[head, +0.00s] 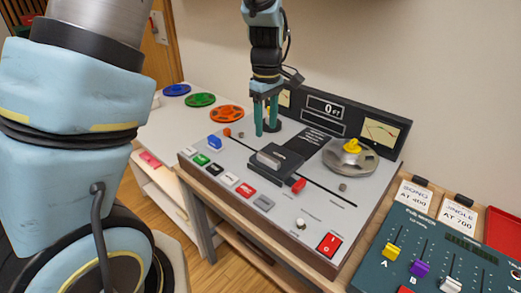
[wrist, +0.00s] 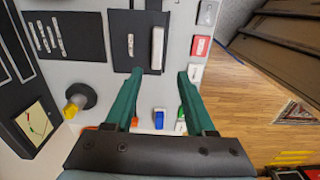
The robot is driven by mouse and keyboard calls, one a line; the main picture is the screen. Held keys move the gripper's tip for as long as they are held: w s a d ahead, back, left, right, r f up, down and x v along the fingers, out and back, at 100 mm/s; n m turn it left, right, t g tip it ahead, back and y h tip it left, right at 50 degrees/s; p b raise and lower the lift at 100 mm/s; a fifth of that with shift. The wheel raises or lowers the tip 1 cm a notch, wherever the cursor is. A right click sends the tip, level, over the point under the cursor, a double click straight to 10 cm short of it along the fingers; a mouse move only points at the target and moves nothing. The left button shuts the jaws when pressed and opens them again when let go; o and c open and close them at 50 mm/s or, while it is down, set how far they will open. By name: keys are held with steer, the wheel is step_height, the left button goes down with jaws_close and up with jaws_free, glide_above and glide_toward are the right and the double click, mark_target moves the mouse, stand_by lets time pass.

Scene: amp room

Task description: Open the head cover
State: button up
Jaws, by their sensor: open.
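The head cover (head: 285,158) is a black, box-like piece in the middle of the tape machine's grey top, and it looks closed. A light grey handle bar (head: 268,160) lies along its near side. In the wrist view the black cover (wrist: 128,35) and its handle (wrist: 157,47) are at the top centre. My gripper (head: 265,132) points down, open and empty, above the deck just left of and behind the cover. In the wrist view my fingertips (wrist: 161,74) straddle the line of the handle's near end. I cannot tell whether they touch it.
A red-tipped lever (head: 299,185) stands right of the cover. A reel with a yellow hub (head: 350,150) is at the right, and a meter panel (head: 325,105) stands behind. Buttons line the front, including a red switch (head: 329,244). A mixer (head: 445,245) is at lower right.

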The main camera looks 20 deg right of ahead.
mark_target(268, 157)
steer(key=f, duration=0.3)
steer(key=f+p, duration=0.1)
steer(key=f, duration=0.3)
steer(key=f+p, duration=0.1)
steer(key=f, duration=0.3)
steer(key=shift+s+d, duration=0.1)
steer(key=shift+d, duration=0.3)
jaws_close()
stand_by(0.9)
